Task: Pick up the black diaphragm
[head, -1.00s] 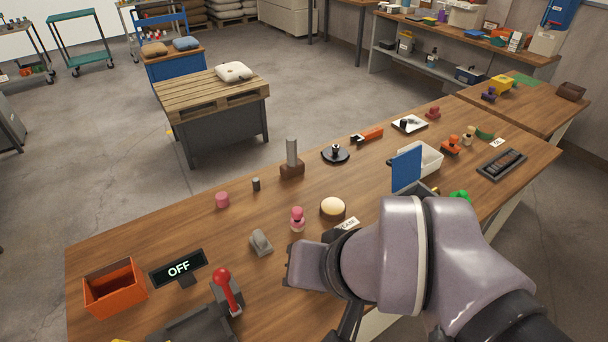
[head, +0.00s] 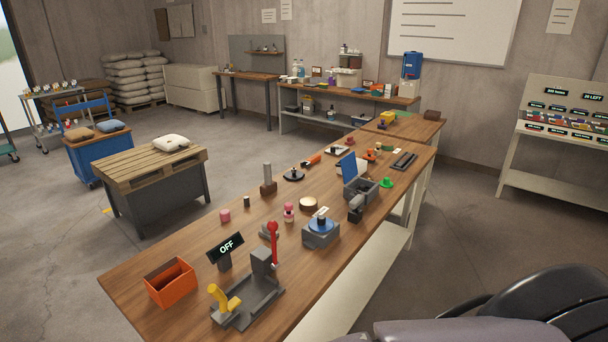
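A black round disc with a small upright knob (head: 293,175), which looks like the black diaphragm, lies flat on the long wooden workbench (head: 135,280). It sits near the bench's far-left edge, to the right of a brown block with a grey post (head: 268,180). Nothing touches it. Parts of my arm show at the bottom right, off the bench. My gripper is out of the picture, so what it holds does not show.
On the bench stand an orange bin (head: 171,283), a red-lever device (head: 273,240), an OFF sign (head: 225,248), a grey block with a blue disc (head: 321,230) and a grey box with a raised blue lid (head: 348,166). A pallet-topped stand (head: 150,165) is left of the bench.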

